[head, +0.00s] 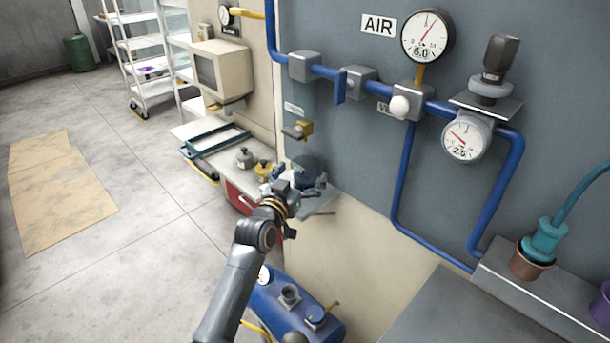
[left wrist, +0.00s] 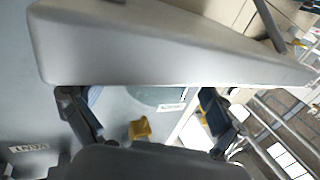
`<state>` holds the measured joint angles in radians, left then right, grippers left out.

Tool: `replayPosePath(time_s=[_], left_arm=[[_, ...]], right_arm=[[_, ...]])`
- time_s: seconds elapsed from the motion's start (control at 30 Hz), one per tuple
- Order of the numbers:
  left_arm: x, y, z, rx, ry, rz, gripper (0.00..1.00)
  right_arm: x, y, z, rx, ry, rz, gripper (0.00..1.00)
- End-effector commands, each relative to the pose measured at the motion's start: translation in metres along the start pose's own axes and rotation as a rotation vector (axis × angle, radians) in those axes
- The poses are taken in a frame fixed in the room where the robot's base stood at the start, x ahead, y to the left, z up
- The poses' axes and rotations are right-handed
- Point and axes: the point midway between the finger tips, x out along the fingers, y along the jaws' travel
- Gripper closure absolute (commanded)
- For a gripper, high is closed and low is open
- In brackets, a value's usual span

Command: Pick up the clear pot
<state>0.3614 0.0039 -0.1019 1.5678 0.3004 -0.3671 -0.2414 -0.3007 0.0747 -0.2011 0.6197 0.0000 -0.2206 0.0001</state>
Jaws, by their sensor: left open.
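In the left wrist view the fingers (left wrist: 148,112) are spread and empty. Between them in that picture show the yellow fitting (left wrist: 140,130) and part of the pot (left wrist: 158,95). A large grey shape hides much of that view. My right gripper is not in view.
A blue pipe (head: 400,95) runs along the grey wall with gauges (head: 427,36). A bench (head: 205,145) with metal parts stands behind my left gripper. A blue tank (head: 290,310) is beside my arm. The floor at left is mostly clear around a cardboard sheet (head: 60,190).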

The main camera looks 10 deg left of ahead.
Motion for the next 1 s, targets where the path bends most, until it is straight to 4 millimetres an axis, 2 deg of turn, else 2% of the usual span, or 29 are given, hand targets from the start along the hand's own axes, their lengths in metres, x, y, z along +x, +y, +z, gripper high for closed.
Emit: replayPosePath(time_s=[0.17,0.43,0.6,0.7,0.77,0.8,1.0], left_arm=[[0.018,0.000,0.000,0.001,0.000,0.000,0.06],[0.020,0.000,0.000,0.001,0.000,0.000,0.06],[0.019,0.000,0.000,0.001,0.000,0.000,0.40],[0.019,0.000,0.001,0.001,0.000,0.000,0.58],[0.019,0.000,0.001,0.001,0.000,0.000,0.58],[0.019,0.000,0.000,0.001,0.000,0.000,0.62],[0.019,0.000,0.000,0.001,0.000,0.000,0.62]], right_arm=[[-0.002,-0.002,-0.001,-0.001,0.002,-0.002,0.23],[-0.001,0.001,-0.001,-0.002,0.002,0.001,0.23],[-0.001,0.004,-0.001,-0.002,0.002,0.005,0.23],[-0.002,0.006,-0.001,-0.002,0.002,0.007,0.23],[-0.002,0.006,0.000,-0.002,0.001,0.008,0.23],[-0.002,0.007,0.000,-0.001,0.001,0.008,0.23],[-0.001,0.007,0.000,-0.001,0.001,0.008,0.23]])
